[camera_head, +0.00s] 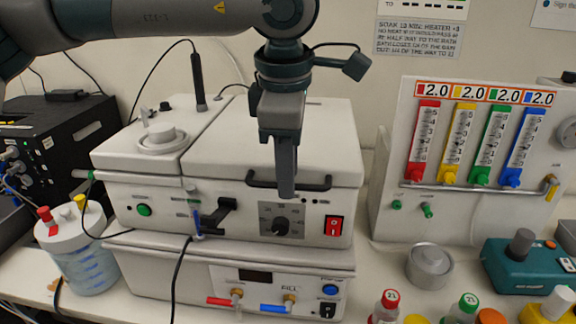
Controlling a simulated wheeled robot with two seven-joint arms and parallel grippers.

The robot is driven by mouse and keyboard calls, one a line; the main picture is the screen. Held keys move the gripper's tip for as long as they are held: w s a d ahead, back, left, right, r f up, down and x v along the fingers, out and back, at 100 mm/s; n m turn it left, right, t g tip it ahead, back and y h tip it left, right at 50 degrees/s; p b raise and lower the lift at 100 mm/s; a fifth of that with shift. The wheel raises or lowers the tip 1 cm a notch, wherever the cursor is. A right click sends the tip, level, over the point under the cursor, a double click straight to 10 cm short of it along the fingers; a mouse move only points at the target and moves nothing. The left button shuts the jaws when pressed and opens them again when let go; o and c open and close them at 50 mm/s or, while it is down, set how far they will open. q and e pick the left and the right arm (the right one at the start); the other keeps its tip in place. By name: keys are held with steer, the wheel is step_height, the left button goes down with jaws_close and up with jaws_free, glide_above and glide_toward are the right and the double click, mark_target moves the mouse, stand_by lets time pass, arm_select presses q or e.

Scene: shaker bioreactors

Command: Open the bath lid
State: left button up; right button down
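The bath is a white box unit with a closed white lid (335,140) on its right part. A dark bar handle (318,184) runs along the lid's front edge. My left gripper (287,188) hangs down from above, in front of the lid, with its fingertips at the middle of the handle. It hides part of the handle and lid. I see the fingers edge-on, so I cannot tell whether they are apart or closed on the bar. My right gripper is not in view.
The bath's front has a dial (281,221) and a red switch (334,226). A flowmeter panel (480,160) stands to the right. A jar (78,250) stands at the left. Several capped bottles and a teal device (530,268) are at the lower right.

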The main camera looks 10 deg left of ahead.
arm_select(q)
jaws_close()
steer(key=shift+r, duration=0.1)
steer(key=w+r+p, duration=0.4)
steer(key=r+p, duration=0.3)
steer(key=r, duration=0.4)
steer(key=w+r+p, duration=0.5)
steer(key=r+p, duration=0.2)
steer(key=r, duration=0.5)
steer(key=shift+w+r, duration=0.3)
steer(key=shift+a, duration=0.1)
